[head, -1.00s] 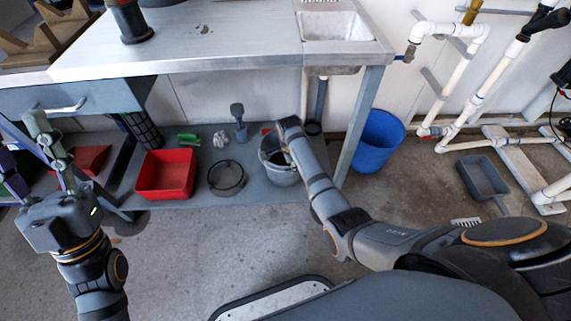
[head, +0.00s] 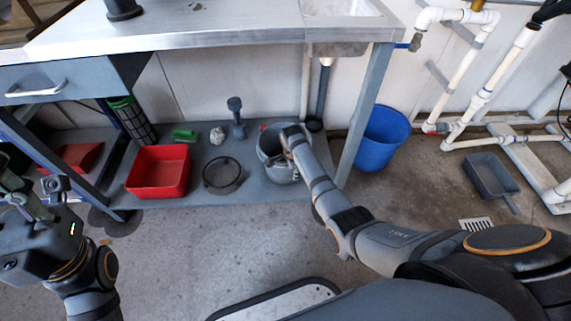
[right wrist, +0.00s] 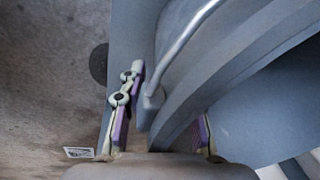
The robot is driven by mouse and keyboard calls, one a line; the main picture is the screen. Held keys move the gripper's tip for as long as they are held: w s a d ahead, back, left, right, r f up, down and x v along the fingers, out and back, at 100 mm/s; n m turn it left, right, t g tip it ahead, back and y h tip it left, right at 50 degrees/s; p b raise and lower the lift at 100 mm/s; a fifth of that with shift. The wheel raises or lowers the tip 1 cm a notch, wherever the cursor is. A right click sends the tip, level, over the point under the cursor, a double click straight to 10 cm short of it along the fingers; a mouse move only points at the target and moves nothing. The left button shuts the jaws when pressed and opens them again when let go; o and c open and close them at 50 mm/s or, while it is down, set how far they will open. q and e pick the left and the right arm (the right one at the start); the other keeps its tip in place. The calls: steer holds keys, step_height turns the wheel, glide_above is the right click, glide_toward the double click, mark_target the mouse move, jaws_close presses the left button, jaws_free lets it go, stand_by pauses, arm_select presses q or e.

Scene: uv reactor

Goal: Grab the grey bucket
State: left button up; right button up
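The grey bucket (head: 268,146) stands on the low grey shelf under the bench in the head view. My right gripper (head: 286,152) is at its right side, largely hidden by my own arm. In the right wrist view the bucket's wall (right wrist: 245,70) and thin metal handle (right wrist: 185,38) show close up. The fingers of my right gripper (right wrist: 162,122) stand apart, one on each side of the bucket's rim, with a gap visible beside the left finger. My left gripper (head: 22,200) is at the left edge of the head view, empty, fingers apart and partly cut off.
On the shelf (head: 215,193) left of the bucket are a red bin (head: 158,173), a dark round ring (head: 222,175), a green brush (head: 184,135) and a grey plunger-like tool (head: 236,118). A bench leg (head: 364,115) and blue bucket (head: 381,138) stand to the right.

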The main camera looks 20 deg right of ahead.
jaws_close()
steer(key=shift+r, duration=0.1)
stand_by(0.3)
steer(key=shift+w, duration=0.15)
steer(key=shift+r, duration=0.1)
steer(key=shift+r+p, duration=0.1)
steer(key=shift+p, duration=0.2)
